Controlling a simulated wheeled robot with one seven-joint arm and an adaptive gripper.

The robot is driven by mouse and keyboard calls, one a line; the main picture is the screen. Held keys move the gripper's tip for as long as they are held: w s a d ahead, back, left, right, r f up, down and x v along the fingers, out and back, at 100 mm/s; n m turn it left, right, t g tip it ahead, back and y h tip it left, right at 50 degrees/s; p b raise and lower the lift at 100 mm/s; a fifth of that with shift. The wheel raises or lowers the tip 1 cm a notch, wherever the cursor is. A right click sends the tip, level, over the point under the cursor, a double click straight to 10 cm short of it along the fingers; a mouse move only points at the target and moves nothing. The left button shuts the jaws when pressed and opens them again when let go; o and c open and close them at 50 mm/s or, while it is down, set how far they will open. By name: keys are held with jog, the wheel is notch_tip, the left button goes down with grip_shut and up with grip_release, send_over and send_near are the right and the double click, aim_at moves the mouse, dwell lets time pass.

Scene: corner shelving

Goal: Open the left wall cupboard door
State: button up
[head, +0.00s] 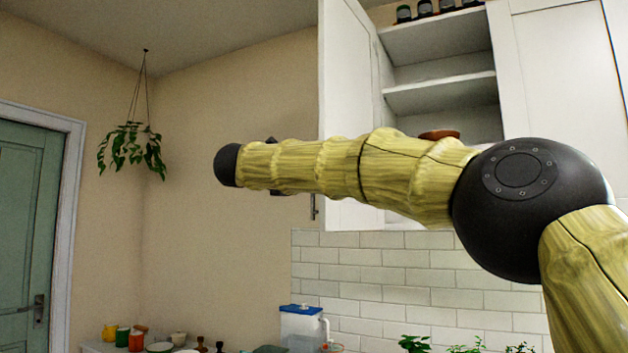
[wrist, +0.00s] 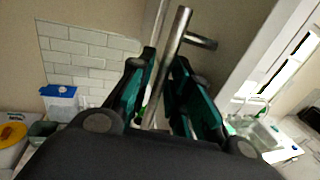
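The left wall cupboard door (head: 347,75) is white and stands swung well open, showing the shelves (head: 440,95) inside. Its metal handle (head: 313,206) shows at the door's lower free edge. In the wrist view the handle bar (wrist: 172,60) runs between the two dark green fingers of my gripper (wrist: 165,85). The fingers look spread, with some gap beside the bar; firm contact is not visible. In the head view my arm hides most of the gripper and part of the door.
A closed white cupboard door (head: 565,75) is at the right. Dark jars (head: 425,9) stand on the upper shelf and a brown bowl (head: 439,134) on a lower one. A blue-lidded container (head: 302,325) and plants stand below. The wall left of the door is clear, with a hanging plant (head: 132,148).

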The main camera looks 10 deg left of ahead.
jog(key=v, duration=1.1)
jog(key=shift+s, duration=0.35)
